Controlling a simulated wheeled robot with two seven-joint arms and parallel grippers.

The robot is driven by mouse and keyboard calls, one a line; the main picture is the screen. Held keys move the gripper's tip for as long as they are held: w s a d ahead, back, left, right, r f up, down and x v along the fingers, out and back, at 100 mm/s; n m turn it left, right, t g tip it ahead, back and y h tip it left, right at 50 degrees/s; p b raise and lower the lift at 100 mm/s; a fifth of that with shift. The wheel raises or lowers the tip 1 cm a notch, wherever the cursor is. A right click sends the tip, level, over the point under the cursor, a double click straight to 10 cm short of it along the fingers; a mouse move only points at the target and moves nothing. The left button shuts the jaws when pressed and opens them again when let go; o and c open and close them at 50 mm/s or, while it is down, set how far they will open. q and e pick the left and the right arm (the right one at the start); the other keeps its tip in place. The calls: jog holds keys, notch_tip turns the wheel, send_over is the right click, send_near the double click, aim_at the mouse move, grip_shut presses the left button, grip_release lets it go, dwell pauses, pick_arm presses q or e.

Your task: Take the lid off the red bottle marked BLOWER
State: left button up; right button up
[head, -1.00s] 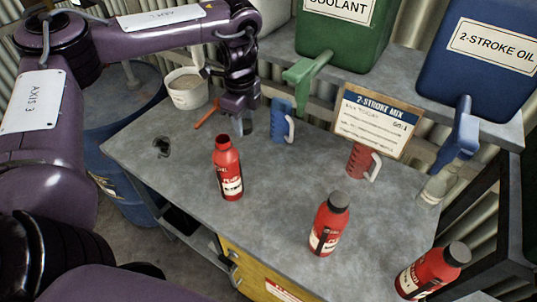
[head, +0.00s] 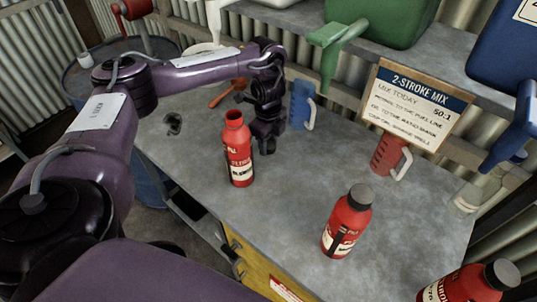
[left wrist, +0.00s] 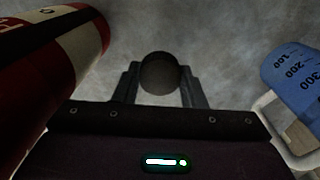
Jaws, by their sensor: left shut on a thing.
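The red bottle (head: 238,152) at the left of the bench stands upright with its neck open and no lid on it. Its pale label is too small to read surely. My left gripper (head: 267,147) is just behind and to the right of this bottle, low over the bench. In the left wrist view it is shut on a dark round lid (left wrist: 160,73). I cannot tell whether the lid touches the bench. Two more red bottles, one in the middle (head: 347,222) and one at the lower right (head: 470,284), wear dark lids. My right gripper is out of view.
A blue jug (head: 302,106) stands right of my left gripper, and a red jug (head: 387,155) is farther right by the 2-stroke mix sign (head: 418,105). A glass bottle (head: 468,196) is at the right. The grey bench (head: 290,185) is clear between bottles.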

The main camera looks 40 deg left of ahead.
aim_at(268, 159)
pick_arm(q)
jog(key=shift+s+f, duration=0.1)
jog(key=shift+f, duration=0.5)
notch_tip(268, 159, down, 3)
jog(key=shift+f, duration=0.1)
jog(key=shift+f, duration=0.15)
jog(key=o, duration=1.1)
jog(key=shift+r+b, duration=0.3)
jog(key=shift+r, duration=1.5)
notch_tip(268, 159, up, 9)
jog(key=p, duration=0.3)
jog(key=shift+f+p, duration=0.1)
jog(key=shift+p, duration=0.2)
